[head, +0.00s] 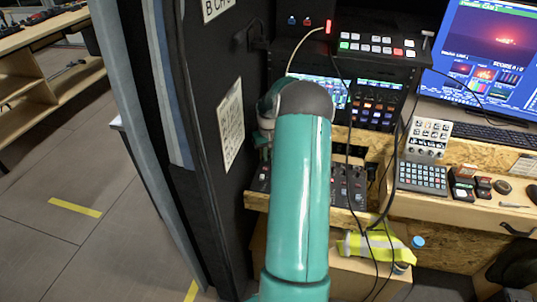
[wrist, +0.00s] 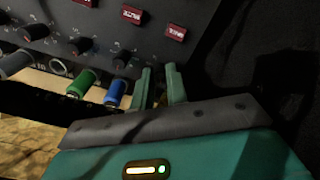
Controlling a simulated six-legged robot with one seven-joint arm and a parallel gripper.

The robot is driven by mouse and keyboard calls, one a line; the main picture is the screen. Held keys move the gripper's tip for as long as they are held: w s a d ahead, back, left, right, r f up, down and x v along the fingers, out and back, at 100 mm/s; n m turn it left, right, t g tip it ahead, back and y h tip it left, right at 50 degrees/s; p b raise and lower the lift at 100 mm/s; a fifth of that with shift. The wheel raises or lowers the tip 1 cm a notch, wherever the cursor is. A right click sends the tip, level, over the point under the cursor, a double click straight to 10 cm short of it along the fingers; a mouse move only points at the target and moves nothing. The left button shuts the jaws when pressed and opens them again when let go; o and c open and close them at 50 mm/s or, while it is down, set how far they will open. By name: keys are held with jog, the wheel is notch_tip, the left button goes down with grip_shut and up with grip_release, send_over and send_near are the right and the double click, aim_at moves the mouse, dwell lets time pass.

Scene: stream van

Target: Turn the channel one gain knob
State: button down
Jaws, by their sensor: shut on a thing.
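The audio mixer (head: 350,187) lies on the low desk in the head view, with my teal arm covering its middle. In the wrist view the mixer panel (wrist: 100,22) has dark knobs and red mute buttons. My gripper (wrist: 159,72) is at the panel's edge, right of the blue plug. Its two fingers stand a little apart and are shut on what I take to be the channel one gain knob, dark and hard to make out between the fingertips. In the head view my gripper (head: 264,152) is partly hidden behind my arm.
A green plug (wrist: 81,84) and a blue plug (wrist: 115,92) stand close left of my fingers. A dark wall panel (head: 215,125) rises left of the arm. Black cables (head: 388,185) hang right of it. Open floor (head: 50,240) lies at left.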

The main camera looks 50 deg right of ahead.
jog(key=shift+n, duration=1.2)
jog(key=shift+r, duration=0.1)
jog(key=c, duration=1.4)
grip_release()
notch_tip(320, 180, up, 14)
jog(key=shift+f, duration=0.15)
